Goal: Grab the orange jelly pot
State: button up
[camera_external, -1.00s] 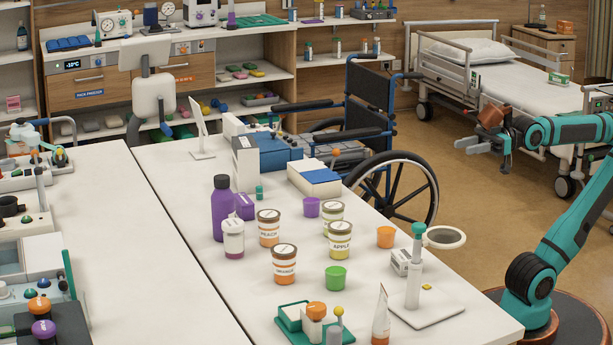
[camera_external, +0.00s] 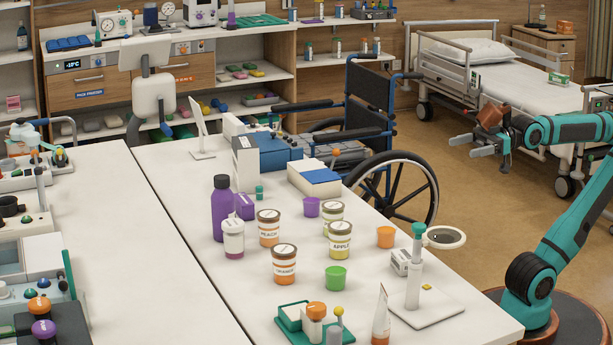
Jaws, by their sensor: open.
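The orange jelly pot (camera_external: 284,266) stands upright on the white table, a clear-walled pot with orange contents, a label and a lid. It is in front of the peach pot (camera_external: 269,229) and to the left of the green cup (camera_external: 336,278). The apple pot (camera_external: 340,241) stands behind it to the right, with another similar pot (camera_external: 333,211) partly hidden behind that. My gripper (camera_external: 463,146) is open and empty, in the air beyond the table's right edge, well away from the pots.
A purple bottle (camera_external: 222,210) and a small white-capped bottle (camera_external: 233,237) stand left of the pots. An orange cup (camera_external: 385,237) and a stand with a ring (camera_external: 413,280) are on the right. A green tray (camera_external: 291,318) and a tube (camera_external: 381,318) are in front.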

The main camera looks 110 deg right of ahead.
jog(key=w+d+f+g+h, duration=0.1)
jog(key=w+d+f+g, duration=0.1)
jog(key=w+g, duration=0.25)
jog(key=w+d+f+g, duration=0.2)
jog(key=w+d+g, duration=0.1)
jog(key=w, duration=0.3)
jog(key=g+y, duration=0.1)
jog(key=g, duration=0.9)
send_over(385, 227)
notch_tip(385, 227, down, 3)
jog(key=f, duration=1.2)
jog(key=shift+s+f, duration=0.15)
jog(key=shift+s, duration=0.2)
jog(key=shift+w+f, duration=0.2)
jog(key=shift+f, duration=1.15)
jog(key=shift+w+f, duration=0.2)
jog(key=shift+f, duration=1.1)
jog(key=c, duration=1)
